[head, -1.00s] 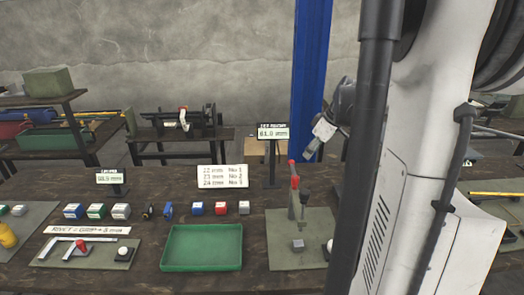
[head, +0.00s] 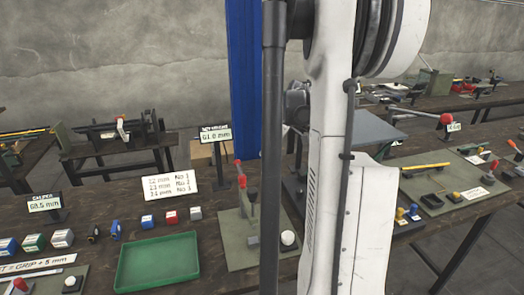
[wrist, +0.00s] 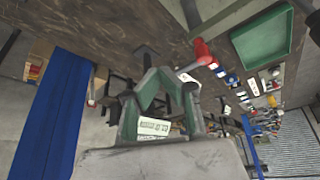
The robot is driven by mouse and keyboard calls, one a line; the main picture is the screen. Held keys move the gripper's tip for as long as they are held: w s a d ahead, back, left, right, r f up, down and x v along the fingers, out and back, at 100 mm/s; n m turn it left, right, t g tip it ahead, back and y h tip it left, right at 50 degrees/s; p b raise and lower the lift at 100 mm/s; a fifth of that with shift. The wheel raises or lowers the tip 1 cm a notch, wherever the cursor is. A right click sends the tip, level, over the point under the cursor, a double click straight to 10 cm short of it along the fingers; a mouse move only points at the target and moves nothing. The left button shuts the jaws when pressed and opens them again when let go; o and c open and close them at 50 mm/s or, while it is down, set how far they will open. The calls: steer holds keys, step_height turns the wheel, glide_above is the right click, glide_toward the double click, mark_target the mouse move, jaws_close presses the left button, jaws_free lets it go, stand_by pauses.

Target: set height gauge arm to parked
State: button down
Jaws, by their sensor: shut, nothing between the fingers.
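The height gauge stands on a green-grey base plate (head: 238,258) on the bench, with an upright grey post and a red-tipped arm (head: 242,183). Its display (head: 216,135) behind it reads 61.0 mm. A white round knob (head: 288,238) sits at the plate's right front. In the wrist view a red knob (wrist: 203,52) shows just beyond and right of my gripper (wrist: 158,76). My gripper's fingers are together and empty, apart from the knob. In the head view my gripper is hidden behind my own body.
A green tray (head: 158,262) lies left of the plate, with small coloured blocks (head: 171,216) behind it. A white sign (head: 170,186) and a caliper display (head: 44,203) stand on the bench. A blue pillar (head: 243,80) rises behind. Another bench (head: 455,205) with tools is at right.

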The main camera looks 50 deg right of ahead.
steer(key=w+a+f+p, duration=0.1)
steer(key=w+a+f, duration=0.1)
steer(key=w+f, duration=0.3)
steer(key=shift+w+a+f+p, duration=0.3)
steer(key=shift+w+a+f, duration=0.1)
steer(key=shift+w, duration=0.5)
steer(key=shift+d, duration=0.1)
